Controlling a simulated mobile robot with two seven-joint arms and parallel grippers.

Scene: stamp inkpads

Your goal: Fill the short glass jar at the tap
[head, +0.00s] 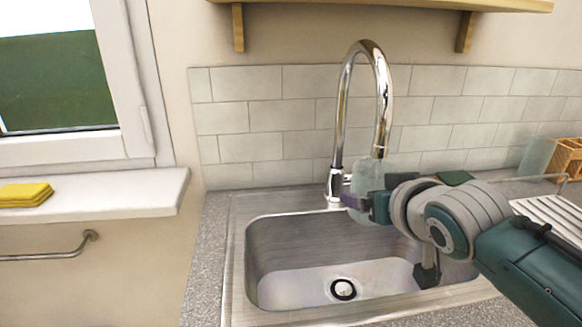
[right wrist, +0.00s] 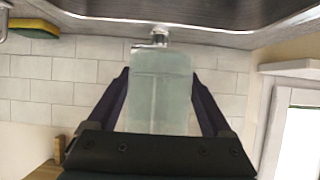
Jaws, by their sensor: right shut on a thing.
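The short glass jar (head: 368,172) is pale, greenish and see-through. My right gripper (head: 366,204) is shut on it and holds it upright above the sink, right below the spout end of the chrome tap (head: 383,110). The jar mouth looks very close to the spout; I cannot tell whether they touch. In the right wrist view the jar (right wrist: 160,92) sits between the two dark fingers. I cannot make out running water or a water level in it. My left gripper is not in view.
The steel sink (head: 290,245) lies below, with its drain (head: 343,289). Yellow cloths or sponges (head: 25,194) lie on the window sill (head: 120,192). On the right are a green sponge (head: 455,177), another glass (head: 537,157), a wooden crate (head: 568,158) and a ribbed drainboard (head: 552,214).

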